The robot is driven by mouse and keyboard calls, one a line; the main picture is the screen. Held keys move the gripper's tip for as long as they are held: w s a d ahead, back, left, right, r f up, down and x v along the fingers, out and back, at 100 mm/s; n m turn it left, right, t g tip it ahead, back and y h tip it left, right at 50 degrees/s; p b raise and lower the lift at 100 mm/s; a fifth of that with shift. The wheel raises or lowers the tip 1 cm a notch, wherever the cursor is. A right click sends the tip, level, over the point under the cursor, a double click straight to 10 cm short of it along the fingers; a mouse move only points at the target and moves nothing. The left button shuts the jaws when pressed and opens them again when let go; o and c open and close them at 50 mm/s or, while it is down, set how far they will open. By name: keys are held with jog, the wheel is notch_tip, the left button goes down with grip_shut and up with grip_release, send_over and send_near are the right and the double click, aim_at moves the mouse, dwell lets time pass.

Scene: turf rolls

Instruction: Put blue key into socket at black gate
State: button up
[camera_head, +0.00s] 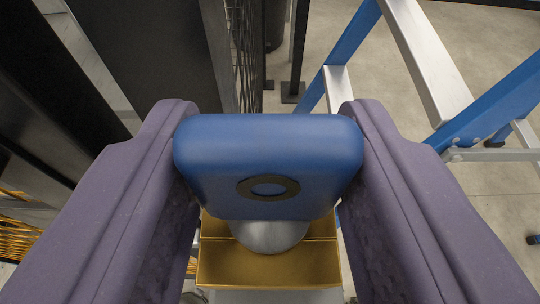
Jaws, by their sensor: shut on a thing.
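The blue key (268,140) is a rounded block with a dark ring on its face, in the middle of the camera_head view. My gripper (268,160) has its two purple fingers closed on the key's left and right sides. A short grey metal stem (268,236) shows just below the key, over a gold box-like part (268,268). This gold part may be the socket; I cannot tell whether the stem is in it or only above it. The black gate (150,60) stands at the upper left, with dark upright panels and mesh beside them.
A blue and silver ladder-like frame (440,80) stands close on the right. Yellow mesh (14,238) shows at the lower left edge. Dark posts (297,60) stand behind the key. Bare grey floor (490,50) lies at the upper right.

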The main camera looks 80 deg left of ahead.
jog(key=shift+f, duration=0.25)
jog(key=o, duration=1.1)
jog(key=shift+o, duration=0.2)
jog(key=v, duration=0.7)
jog(key=shift+d+r+p, duration=0.2)
jog(key=shift+d+p, duration=0.15)
jog(key=shift+p, duration=0.1)
